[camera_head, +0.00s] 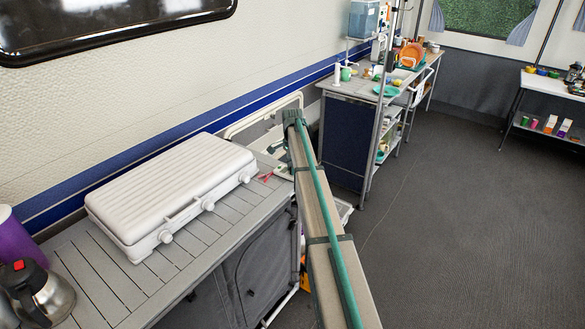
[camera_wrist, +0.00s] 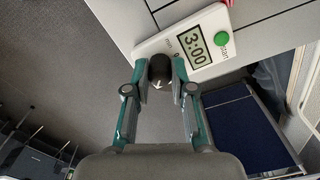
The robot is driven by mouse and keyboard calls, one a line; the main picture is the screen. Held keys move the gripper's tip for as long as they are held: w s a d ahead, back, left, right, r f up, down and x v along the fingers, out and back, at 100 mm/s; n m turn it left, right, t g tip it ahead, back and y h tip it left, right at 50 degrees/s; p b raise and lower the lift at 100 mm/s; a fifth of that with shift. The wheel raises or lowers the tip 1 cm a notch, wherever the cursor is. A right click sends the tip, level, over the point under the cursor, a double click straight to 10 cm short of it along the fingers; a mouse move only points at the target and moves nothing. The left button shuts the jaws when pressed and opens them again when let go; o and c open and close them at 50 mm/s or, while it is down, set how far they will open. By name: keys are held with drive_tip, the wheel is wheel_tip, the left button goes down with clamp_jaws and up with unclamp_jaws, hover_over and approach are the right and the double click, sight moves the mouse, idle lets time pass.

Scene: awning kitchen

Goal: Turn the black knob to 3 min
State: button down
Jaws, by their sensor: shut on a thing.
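A white timer (camera_wrist: 212,20) shows in the wrist view at the edge of a grey slatted surface. Its display (camera_wrist: 194,47) reads 3:00. A green start button (camera_wrist: 221,39) is beside the display, and the letters "min" are printed on the other side. The black knob (camera_wrist: 159,67) sticks out at the timer's lower left corner. My gripper (camera_wrist: 161,78) is shut on the black knob, with one finger on each side of it.
A white closed grill-like case (camera_head: 170,185) lies on the grey slatted counter (camera_head: 115,285). A kettle (camera_head: 40,290) and a purple container (camera_head: 18,232) stand at the near left. A second counter (camera_head: 350,87) with dishes stands behind. The floor (camera_head: 460,230) on the right is clear.

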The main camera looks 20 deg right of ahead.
drive_tip(key=c, duration=1)
unclamp_jaws()
wheel_tip(320, 180, up, 12)
